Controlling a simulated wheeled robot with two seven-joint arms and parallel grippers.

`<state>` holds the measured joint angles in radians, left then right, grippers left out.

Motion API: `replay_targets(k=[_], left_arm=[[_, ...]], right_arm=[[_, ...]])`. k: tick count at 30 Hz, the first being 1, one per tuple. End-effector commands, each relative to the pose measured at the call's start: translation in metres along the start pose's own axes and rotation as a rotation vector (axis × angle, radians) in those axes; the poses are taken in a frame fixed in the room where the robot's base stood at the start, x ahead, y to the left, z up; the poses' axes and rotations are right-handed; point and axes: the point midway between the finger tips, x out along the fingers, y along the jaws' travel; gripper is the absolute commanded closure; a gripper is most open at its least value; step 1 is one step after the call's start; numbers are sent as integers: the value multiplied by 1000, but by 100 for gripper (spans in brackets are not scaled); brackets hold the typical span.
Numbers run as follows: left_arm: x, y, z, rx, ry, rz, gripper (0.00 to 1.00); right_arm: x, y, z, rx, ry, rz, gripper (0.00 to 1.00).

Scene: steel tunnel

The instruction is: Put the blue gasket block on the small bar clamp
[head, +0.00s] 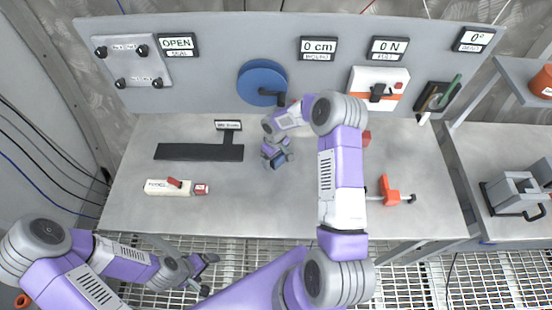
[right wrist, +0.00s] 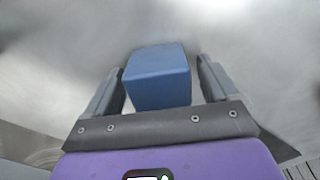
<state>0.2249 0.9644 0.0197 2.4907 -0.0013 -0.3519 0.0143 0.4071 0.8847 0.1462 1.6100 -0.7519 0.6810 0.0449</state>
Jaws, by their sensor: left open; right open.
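The blue gasket block (right wrist: 158,78) is between the two spread fingers of my right gripper (right wrist: 160,85) in the right wrist view, with gaps showing at its sides. In the head view my right gripper (head: 278,155) is over the middle of the bench, and the blue block (head: 279,161) is partly hidden by it. An orange tool with a dark handle (head: 390,192), which looks like the small bar clamp, lies on the bench to the right of my right forearm. My left gripper (head: 208,272) is open and empty, in front of the bench over the grating.
A dark flat rack (head: 198,152) with a small sign and a white-and-red cylinder (head: 176,187) are on the left of the bench. A small red item (head: 366,138) is behind my right forearm. A blue wheel (head: 262,82) is on the back panel. A grey vise (head: 516,194) stands on the right-hand table.

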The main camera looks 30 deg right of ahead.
Motion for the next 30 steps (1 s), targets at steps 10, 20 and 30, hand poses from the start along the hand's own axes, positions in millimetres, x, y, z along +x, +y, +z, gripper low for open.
replay_targets(k=[10,20,30], left_arm=[[0,0,0,0,0,0,10],[0,0,0,0,0,0,10],[1,0,0,0,0,0,10]], right_arm=[[0,0,0,0,0,0,39],[-1,0,0,0,1,0,76],[-15,0,-1,0,2,2,76]])
